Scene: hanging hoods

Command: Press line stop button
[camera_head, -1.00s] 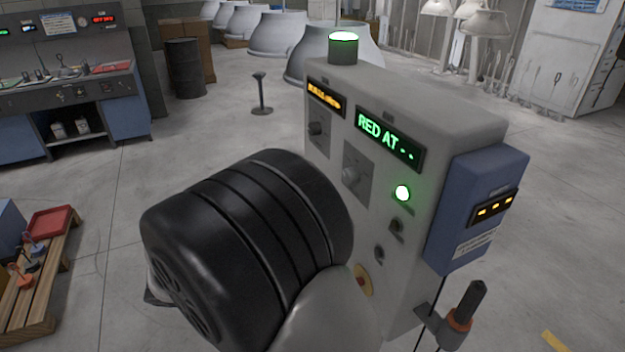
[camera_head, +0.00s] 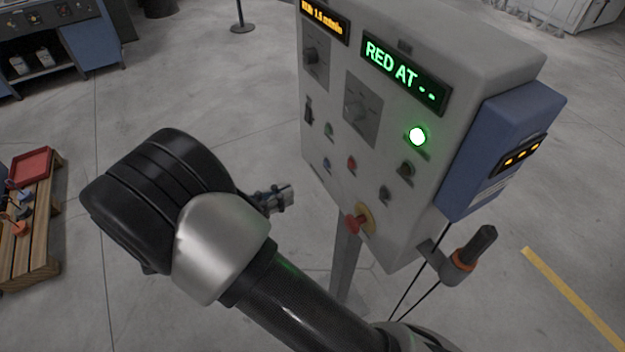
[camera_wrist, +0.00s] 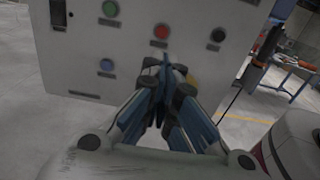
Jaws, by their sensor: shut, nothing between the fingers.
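The control panel (camera_head: 340,185) is a pale grey box on a post, facing my arm. Its buttons include a small red button (camera_head: 351,163), a green one (camera_head: 328,130), a blue one (camera_head: 326,164) and a red mushroom knob on a yellow base (camera_head: 357,221) at the lower edge. In the wrist view the red button (camera_wrist: 161,31) is above my gripper, with the blue button (camera_wrist: 106,65) to its left. My gripper (camera_head: 288,193) is shut and empty, in front of the panel's lower left part. Its fingertips (camera_wrist: 167,75) point at the panel; contact cannot be told. Button labels are not readable.
A blue box (camera_head: 505,140) is fixed to the panel's right side, with a handle (camera_head: 470,255) below it. A lit green lamp (camera_head: 417,136) and displays sit higher on the panel. A wooden pallet with a red tray (camera_head: 30,167) stands left. Floor between is clear.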

